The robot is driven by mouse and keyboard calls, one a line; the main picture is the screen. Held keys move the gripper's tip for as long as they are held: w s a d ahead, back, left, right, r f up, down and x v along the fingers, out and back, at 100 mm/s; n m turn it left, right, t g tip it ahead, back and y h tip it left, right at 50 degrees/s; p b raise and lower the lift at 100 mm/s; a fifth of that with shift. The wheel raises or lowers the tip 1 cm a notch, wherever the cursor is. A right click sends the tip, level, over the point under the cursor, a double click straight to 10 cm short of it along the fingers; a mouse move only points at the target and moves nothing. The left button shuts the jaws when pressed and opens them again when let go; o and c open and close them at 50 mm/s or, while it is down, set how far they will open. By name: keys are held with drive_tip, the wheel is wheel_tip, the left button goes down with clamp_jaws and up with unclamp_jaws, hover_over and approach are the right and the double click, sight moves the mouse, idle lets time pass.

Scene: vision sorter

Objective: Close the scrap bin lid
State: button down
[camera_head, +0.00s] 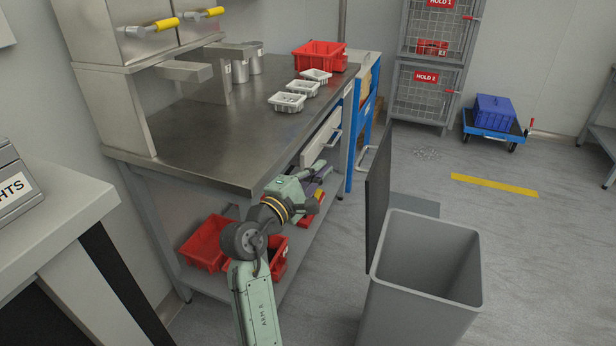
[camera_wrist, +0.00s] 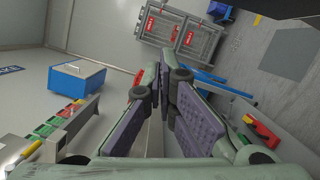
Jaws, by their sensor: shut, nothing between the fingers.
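The grey scrap bin (camera_head: 415,316) stands on the floor at the right in the head view, its top open and its inside looking empty. Its dark lid (camera_head: 378,200) stands upright along the bin's left side. My gripper (camera_head: 322,172) is left of the lid and apart from it, beside the front of the steel workbench. In the wrist view, my gripper's (camera_wrist: 163,72) purple-padded fingers are shut with nothing between them. A dark shape at the top right of the wrist view could be the lid, but I cannot tell.
The steel workbench (camera_head: 205,150) holds small white trays (camera_head: 287,102) and a red crate (camera_head: 320,56). Red bins (camera_head: 207,243) sit on its lower shelf, behind my arm. A blue cart (camera_head: 492,130) and wire cages (camera_head: 425,95) stand at the back. Floor right of the bin is clear.

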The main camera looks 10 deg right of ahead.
drive_tip(key=shift+d+r+p, duration=0.25)
drive_tip(key=shift+d+p, duration=0.05)
drive_tip(key=shift+d, duration=0.6)
drive_tip(key=shift+d+r+p, duration=0.25)
drive_tip(key=shift+d+r, duration=0.05)
drive_tip(key=shift+d, duration=0.6)
drive_tip(key=shift+d+r+p, duration=0.25)
drive_tip(key=shift+d+p, duration=0.05)
drive_tip(key=shift+d, duration=0.6)
drive_tip(key=shift+d, duration=0.1)
